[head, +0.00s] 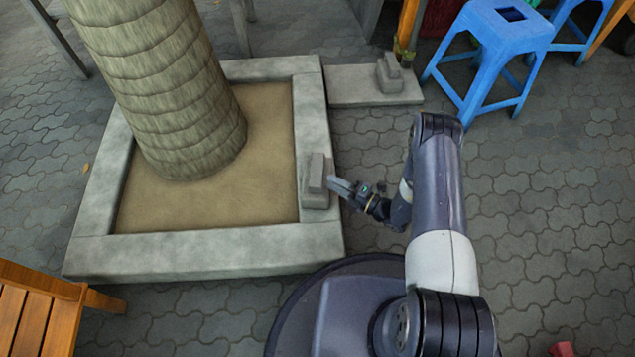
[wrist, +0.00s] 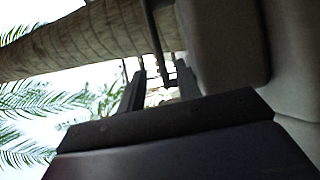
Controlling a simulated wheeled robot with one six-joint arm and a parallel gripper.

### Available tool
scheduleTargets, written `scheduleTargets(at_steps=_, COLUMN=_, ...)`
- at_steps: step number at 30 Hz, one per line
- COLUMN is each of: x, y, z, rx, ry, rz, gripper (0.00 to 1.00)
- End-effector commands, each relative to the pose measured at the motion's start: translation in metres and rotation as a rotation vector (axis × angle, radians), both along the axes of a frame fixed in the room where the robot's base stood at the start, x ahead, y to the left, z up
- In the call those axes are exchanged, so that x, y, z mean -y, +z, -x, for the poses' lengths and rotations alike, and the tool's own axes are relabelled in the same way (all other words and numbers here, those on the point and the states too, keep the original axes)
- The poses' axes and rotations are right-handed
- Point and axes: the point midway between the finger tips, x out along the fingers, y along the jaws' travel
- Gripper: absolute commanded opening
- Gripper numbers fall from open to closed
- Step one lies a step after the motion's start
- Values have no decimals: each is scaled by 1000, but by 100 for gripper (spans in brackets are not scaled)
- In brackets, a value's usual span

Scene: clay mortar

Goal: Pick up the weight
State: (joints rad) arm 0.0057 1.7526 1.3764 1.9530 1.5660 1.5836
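A grey block-shaped weight (head: 317,182), with a raised narrower part, sits on the right edge of the stone planter border (head: 312,115). A similar grey weight (head: 389,74) sits on a stone slab further back. My gripper (head: 338,186) is just right of the nearer weight, pointing left at it. In the wrist view my gripper (wrist: 160,84) has its fingers apart, with background showing between them. A large grey surface, probably the nearer weight (wrist: 225,45), fills the right side there, beside the right finger. I cannot tell whether they touch.
A thick tree trunk (head: 165,90) rises from the sandy planter. The stone slab (head: 350,88) extends right from the planter's far corner. A blue stool (head: 497,45) stands at the back right, and a wooden bench (head: 35,310) is at the lower left. Paving at right is mostly clear.

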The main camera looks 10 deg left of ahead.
Motion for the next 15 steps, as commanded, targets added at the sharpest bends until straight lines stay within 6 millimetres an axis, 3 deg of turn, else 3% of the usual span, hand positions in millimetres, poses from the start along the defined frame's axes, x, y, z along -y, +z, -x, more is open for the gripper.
scheduleTargets(at_steps=5, x=-10, y=-1, z=-4, rx=2, ry=1, rz=0, gripper=33)
scheduleTargets(at_steps=15, x=-51, y=-2, z=-19, rx=2, ry=1, rz=1, gripper=33)
